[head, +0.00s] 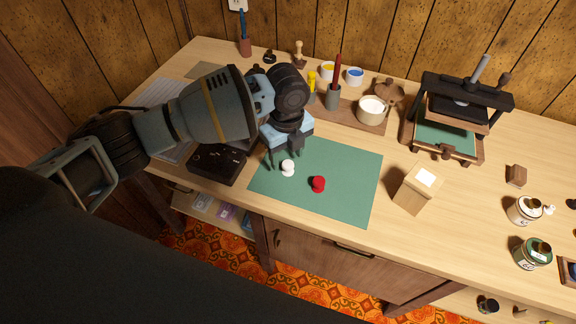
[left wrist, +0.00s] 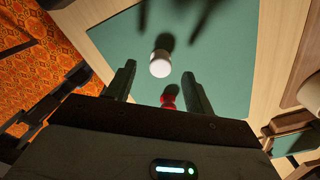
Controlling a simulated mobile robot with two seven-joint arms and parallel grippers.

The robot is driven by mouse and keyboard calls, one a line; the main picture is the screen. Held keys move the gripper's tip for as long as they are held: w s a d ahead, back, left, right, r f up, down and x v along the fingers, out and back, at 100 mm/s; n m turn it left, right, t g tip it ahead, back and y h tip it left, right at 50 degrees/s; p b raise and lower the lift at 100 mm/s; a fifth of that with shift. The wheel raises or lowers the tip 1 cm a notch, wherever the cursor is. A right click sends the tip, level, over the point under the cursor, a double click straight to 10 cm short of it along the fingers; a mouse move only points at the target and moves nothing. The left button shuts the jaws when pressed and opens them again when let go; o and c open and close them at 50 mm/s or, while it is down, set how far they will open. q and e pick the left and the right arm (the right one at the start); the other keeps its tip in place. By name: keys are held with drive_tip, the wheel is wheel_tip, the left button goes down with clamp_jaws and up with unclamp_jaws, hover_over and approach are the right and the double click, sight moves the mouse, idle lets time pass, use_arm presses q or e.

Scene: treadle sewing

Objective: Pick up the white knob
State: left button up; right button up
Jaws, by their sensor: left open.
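The white knob (head: 288,168) stands on the green mat (head: 345,192) near the mat's left side. In the left wrist view the white knob (left wrist: 160,66) lies ahead of the fingers, roughly midway between them. The red knob (head: 318,184) stands on the mat to its right; in the left wrist view the red knob (left wrist: 169,97) is partly hidden by the gripper body. My left gripper (head: 283,160) is open, points down and is just above and behind the white knob, with nothing between its fingers. My right gripper is not in view.
A black box (head: 217,164) sits close to the mat's left edge. A press (head: 455,115), a white cup (head: 371,109) and small pots stand behind. The mat's right part is clear.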

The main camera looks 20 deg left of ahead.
sight(287, 163)
use_arm(q)
wheel_tip(287, 163, down, 3)
drive_tip(key=shift+f, duration=0.15)
drive_tip(key=c, duration=1)
drive_tip(key=shift+d+r, duration=0.1)
drive_tip(key=shift+r, duration=0.5)
wheel_tip(287, 163, up, 2)
drive_tip(key=shift+w+r, duration=0.1)
drive_tip(key=shift+r, duration=0.1)
drive_tip(key=s, duration=0.5)
drive_tip(key=s+r+p, duration=0.1)
drive_tip(key=s, duration=1)
drive_tip(key=shift+a+r+p, duration=0.25)
drive_tip(key=shift+a+p, duration=0.1)
